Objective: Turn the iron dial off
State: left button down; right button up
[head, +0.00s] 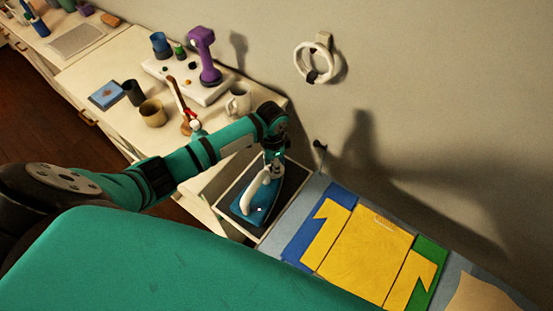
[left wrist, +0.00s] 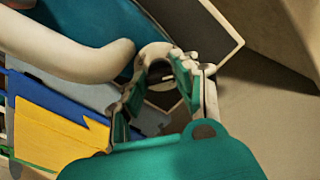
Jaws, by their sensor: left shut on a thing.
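The iron (head: 252,208) has a blue body and a thick white handle. It rests on a dark pad with a pale rim (head: 240,230), below my left gripper (head: 273,160). In the left wrist view the white handle (left wrist: 70,50) crosses the upper left, with blue body (left wrist: 123,68) beside it. There my left gripper (left wrist: 158,72) has its green-padded fingers at a pale rounded part (left wrist: 154,50) at the handle's end. The fingers are shut on this part, which appears to be the dial. Its markings and setting cannot be read. My right gripper is not in view.
A folded yellow garment (head: 365,250) lies on blue and green pieces right of the iron. On the white desk (head: 130,55) at left stand a mug (head: 238,102), a tan cup (head: 153,113) and a purple device (head: 205,55). A white ring (head: 313,62) hangs on the wall.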

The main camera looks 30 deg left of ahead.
pick_arm(q)
jog(key=shift+w, duration=0.1)
dwell(0.4)
jog(key=c, duration=1)
grip_release()
notch_tip(320, 180, up, 12)
jog(key=shift+r, duration=0.1)
